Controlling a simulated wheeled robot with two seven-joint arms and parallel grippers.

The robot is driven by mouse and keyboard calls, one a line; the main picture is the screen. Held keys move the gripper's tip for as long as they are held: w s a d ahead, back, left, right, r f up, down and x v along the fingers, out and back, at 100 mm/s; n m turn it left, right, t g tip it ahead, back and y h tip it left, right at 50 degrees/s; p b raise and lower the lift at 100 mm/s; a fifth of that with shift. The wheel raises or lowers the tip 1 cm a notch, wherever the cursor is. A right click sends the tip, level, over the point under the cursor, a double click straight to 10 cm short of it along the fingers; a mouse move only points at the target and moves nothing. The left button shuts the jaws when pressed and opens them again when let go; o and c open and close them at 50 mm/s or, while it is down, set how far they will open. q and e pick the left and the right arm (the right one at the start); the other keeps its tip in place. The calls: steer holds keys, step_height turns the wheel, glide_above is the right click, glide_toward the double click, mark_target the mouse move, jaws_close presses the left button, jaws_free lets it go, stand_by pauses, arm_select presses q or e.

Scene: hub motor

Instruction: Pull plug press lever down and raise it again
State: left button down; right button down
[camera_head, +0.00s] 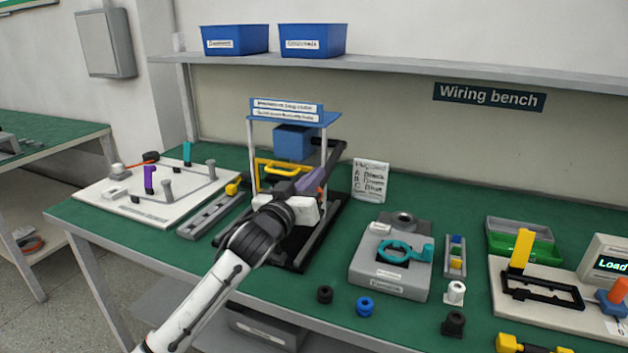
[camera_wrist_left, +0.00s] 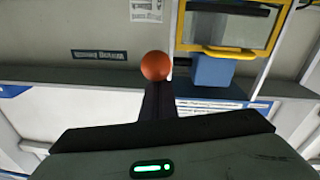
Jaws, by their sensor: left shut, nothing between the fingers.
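The plug press (camera_head: 335,118) stands on the bench, with a blue top plate, a hanging blue block (camera_head: 293,142) and a yellow guard frame (camera_head: 278,168). Its dark lever (camera_head: 334,160) slants on the right side, partly hidden by my gripper. My left gripper (camera_head: 312,181) is shut and empty in front of the press, at the lever's lower part. In the left wrist view, an orange ball knob (camera_wrist_left: 157,66) shows just beyond the shut fingers (camera_wrist_left: 157,102); I cannot tell whether they touch. My right gripper is out of view.
A white board with pegs (camera_head: 130,208) and a grey rail (camera_head: 208,216) lie left of the press. A grey fixture with a teal ring (camera_head: 365,275) and several small spools lie to the right. A note card (camera_head: 370,180) stands behind.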

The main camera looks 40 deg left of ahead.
arm_select(q)
steer(key=shift+f, duration=0.25)
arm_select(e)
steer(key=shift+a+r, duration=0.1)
